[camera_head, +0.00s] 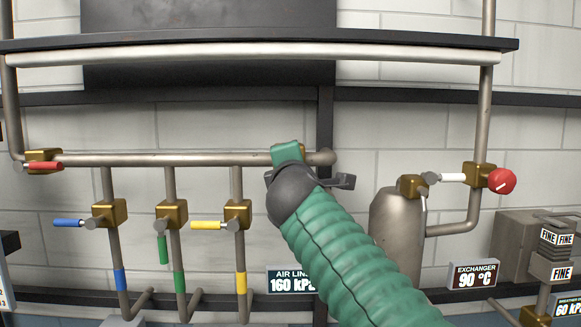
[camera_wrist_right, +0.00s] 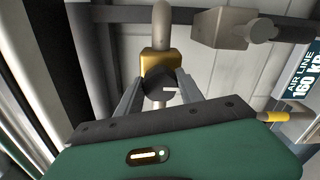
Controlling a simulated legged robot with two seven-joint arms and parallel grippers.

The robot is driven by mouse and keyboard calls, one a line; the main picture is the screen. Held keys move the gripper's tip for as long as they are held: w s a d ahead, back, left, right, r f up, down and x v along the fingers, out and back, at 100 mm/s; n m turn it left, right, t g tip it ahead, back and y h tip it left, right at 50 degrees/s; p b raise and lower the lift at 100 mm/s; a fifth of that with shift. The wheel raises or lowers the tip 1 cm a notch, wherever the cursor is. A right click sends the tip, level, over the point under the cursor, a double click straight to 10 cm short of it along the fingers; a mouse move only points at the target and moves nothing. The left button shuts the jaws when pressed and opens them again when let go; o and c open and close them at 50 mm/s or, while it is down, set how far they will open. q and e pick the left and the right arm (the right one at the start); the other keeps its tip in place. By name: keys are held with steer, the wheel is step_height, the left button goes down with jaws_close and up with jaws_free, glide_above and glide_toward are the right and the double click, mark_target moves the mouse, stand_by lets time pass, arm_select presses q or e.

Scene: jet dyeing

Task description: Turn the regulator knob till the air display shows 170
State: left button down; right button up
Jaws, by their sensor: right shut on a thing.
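The regulator knob (camera_wrist_right: 160,88) shows in the right wrist view as a dark round knob with a white mark, in front of a brass body (camera_wrist_right: 160,63) on a pipe. My right gripper (camera_wrist_right: 158,92) is shut on it, one finger on each side. In the head view my right gripper (camera_head: 287,153) is at the right end of the horizontal pipe, and my green arm and dark wrist hide the knob. The air line display (camera_head: 291,283) reads 160 kPa, its right edge hidden by my arm. It also shows in the wrist view (camera_wrist_right: 303,80). My left gripper is not in view.
Valves with blue (camera_head: 68,222), green (camera_head: 163,250) and yellow (camera_head: 207,225) handles hang left of my arm. A red-handled valve (camera_head: 45,166) is further left. A tank (camera_head: 398,232), a red knob (camera_head: 502,181) and an exchanger display (camera_head: 473,275) reading 90 °C are at right.

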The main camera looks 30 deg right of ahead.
steer(key=o, duration=1.1)
steer(key=shift+w, duration=0.1)
steer(key=shift+o, duration=1.4)
steer(key=shift+f, duration=0.1)
steer(key=shift+w+d, duration=0.1)
steer(key=shift+w, duration=0.1)
steer(key=b+v, duration=0.7)
steer(key=v, duration=1)
steer(key=shift+d, duration=0.1)
steer(key=shift+w+d+f, duration=0.1)
